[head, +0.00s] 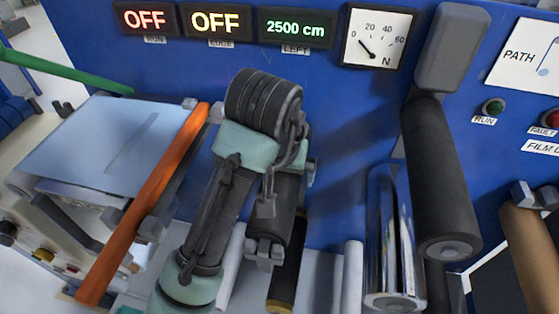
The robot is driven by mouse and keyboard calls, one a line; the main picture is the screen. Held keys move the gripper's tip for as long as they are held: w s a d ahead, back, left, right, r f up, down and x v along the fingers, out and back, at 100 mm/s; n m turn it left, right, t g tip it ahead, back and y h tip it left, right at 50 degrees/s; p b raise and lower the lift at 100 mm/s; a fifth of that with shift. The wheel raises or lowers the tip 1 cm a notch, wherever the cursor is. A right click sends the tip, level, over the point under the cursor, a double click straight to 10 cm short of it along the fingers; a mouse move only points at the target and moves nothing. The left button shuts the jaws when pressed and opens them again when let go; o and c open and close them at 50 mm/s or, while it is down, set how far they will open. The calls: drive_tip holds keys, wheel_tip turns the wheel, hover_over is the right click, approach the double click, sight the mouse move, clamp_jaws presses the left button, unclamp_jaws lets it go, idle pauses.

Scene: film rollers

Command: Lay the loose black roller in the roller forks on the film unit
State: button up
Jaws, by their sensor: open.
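My gripper (265,253) hangs at the lower end of my bent arm, in the middle of the head view. It is open, its fingertips hard to make out. A slim black roller (287,275) with a brassy end stands out just below and right of it. My arm and gripper hide its upper part, so I cannot tell whether it is loose or what bears it. I see no contact between it and my gripper. The film unit (345,140) is the blue panel behind. I cannot make out empty roller forks; grey brackets (523,194) show by a tan roller at the right.
A thick black roller (437,180) and a chrome roller (385,240) jut out to the right of my gripper. Pale rollers (353,280) stand between. An orange bar (150,195) crosses beside a light-blue sheet (95,145) at the left. Displays and a gauge (377,38) line the top.

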drive_tip(key=d+p+v, duration=0.1)
drive_tip(key=p+v, duration=0.1)
drive_tip(key=v, duration=1)
drive_tip(key=w+d+r+m+t+h+b, duration=0.1)
drive_tip(key=w+d+r+t+h, duration=0.15)
drive_tip(key=d+r+t, duration=0.45)
drive_tip(key=w+d+r+m+t+h, duration=0.15)
drive_tip(key=d+r+t+h, duration=0.25)
drive_tip(key=r, duration=0.7)
drive_tip(key=s+a+r+n+t+y+b, duration=0.1)
drive_tip(key=s+a+r+n+t+y, duration=0.3)
drive_tip(key=s+a+r+t+y, duration=0.3)
drive_tip(key=s+a+r+t, duration=0.3)
drive_tip(key=a+r+t, duration=0.1)
drive_tip(key=r+t, duration=0.1)
drive_tip(key=shift+s+r+n, duration=0.3)
drive_tip(key=shift+r+n, duration=0.05)
drive_tip(key=shift+r, duration=0.55)
drive_tip(key=shift+c, duration=0.2)
